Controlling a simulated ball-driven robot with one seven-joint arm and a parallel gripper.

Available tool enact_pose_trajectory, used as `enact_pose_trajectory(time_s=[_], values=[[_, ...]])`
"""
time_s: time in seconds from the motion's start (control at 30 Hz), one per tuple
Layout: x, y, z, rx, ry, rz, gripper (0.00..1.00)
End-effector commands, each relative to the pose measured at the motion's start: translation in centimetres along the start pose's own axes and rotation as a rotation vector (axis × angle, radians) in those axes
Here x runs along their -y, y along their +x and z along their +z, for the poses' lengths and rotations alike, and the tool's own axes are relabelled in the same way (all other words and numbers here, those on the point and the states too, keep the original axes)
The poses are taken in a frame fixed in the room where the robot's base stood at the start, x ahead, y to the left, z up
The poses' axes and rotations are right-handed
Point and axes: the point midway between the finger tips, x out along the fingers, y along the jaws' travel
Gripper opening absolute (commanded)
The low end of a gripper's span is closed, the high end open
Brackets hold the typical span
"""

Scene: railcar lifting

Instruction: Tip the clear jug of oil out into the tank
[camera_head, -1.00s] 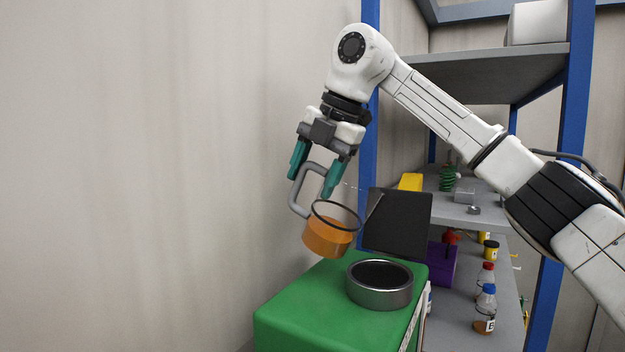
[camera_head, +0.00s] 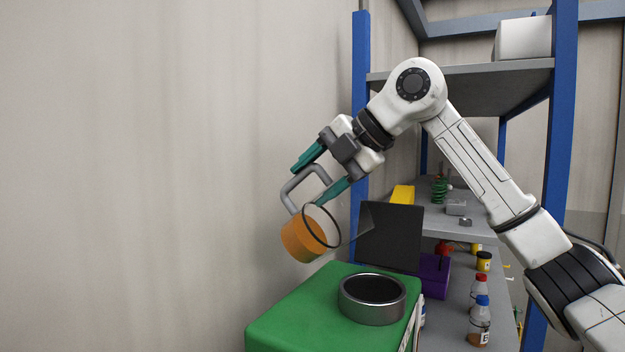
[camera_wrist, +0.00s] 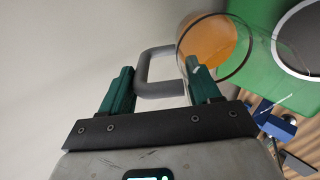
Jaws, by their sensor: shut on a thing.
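The clear jug (camera_head: 322,226) of orange oil (camera_head: 302,240) hangs from my gripper (camera_head: 319,181) by its grey handle (camera_head: 291,187). It is tilted steeply, its dark-rimmed mouth facing right toward the tank. The oil sits in the jug's base end; I see no stream falling. The tank is a green box (camera_head: 290,309) with a round metal-rimmed opening (camera_head: 372,312) on top, below and right of the jug. In the wrist view the handle (camera_wrist: 156,72) lies between the teal fingers, with the oil (camera_wrist: 208,42) beyond and the opening (camera_wrist: 300,42) at upper right.
A dark upright panel (camera_head: 390,238) stands behind the opening. A blue-posted shelf rack (camera_head: 361,110) is behind, with bottles (camera_head: 479,322), a purple bin (camera_head: 434,275) and a yellow item (camera_head: 402,194). A bare wall (camera_head: 150,170) is at left.

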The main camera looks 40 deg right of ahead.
Motion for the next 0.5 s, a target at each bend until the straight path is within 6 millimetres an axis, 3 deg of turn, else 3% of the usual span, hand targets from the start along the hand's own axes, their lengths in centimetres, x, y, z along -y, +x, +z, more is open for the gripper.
enact_pose_trajectory(time_s=[0.5], values=[[1.2, -1.2, 0.0, 0.002, 0.001, 0.203, 0.14]])
